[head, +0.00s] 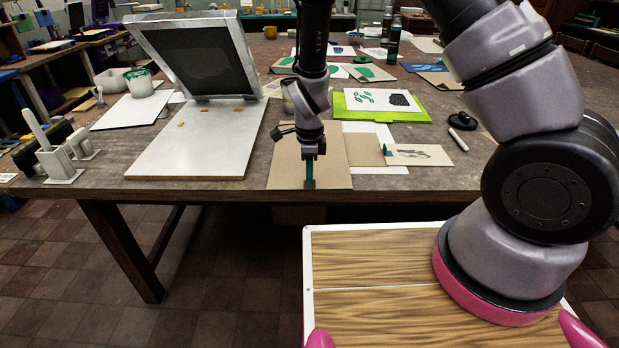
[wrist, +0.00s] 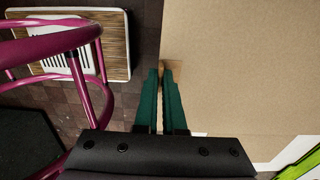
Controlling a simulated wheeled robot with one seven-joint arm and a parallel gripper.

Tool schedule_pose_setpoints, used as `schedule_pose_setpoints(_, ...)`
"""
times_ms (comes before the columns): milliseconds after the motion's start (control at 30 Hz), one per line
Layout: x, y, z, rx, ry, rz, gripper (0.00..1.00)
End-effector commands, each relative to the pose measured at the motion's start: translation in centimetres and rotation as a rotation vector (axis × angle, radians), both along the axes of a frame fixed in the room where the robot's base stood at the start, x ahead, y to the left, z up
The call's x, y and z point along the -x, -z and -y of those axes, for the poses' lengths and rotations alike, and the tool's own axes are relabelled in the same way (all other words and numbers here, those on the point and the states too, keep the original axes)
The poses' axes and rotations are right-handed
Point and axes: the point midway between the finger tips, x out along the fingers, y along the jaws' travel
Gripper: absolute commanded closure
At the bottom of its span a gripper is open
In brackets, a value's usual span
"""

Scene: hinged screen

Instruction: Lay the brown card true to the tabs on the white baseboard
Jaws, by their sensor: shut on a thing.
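The brown card (head: 285,160) lies at the table's near edge, just right of the white baseboard (head: 190,155) and apart from the tabs. It fills much of the wrist view (wrist: 245,65). My gripper (head: 309,182) points down at the card's near edge. In the wrist view its dark green fingers (wrist: 161,72) are shut on that edge. Small orange tabs (head: 204,110) sit in a spread-out group on the baseboard, below the raised screen. The hinged screen (head: 200,60) stands tilted open at the baseboard's back. My arm hides part of the card.
Another brown sheet (head: 365,150) and a white sheet lie right of the card. A lime-green board (head: 390,115) with a print lies behind them. A drawing card (head: 420,155) and marker (head: 458,136) are farther right. A white stand (head: 55,160) is left of the baseboard.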

Motion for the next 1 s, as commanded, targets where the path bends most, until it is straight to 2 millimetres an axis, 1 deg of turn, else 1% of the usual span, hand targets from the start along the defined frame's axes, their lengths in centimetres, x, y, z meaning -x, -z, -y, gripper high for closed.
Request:
schedule_pose_setpoints(533, 0.0, -0.2, 0.0, 0.000, 0.000, 0.001, 1.00)
schedule_pose_setpoints(1000, -0.1, -2.5, 0.0, -0.001, 0.000, 0.002, 1.00)
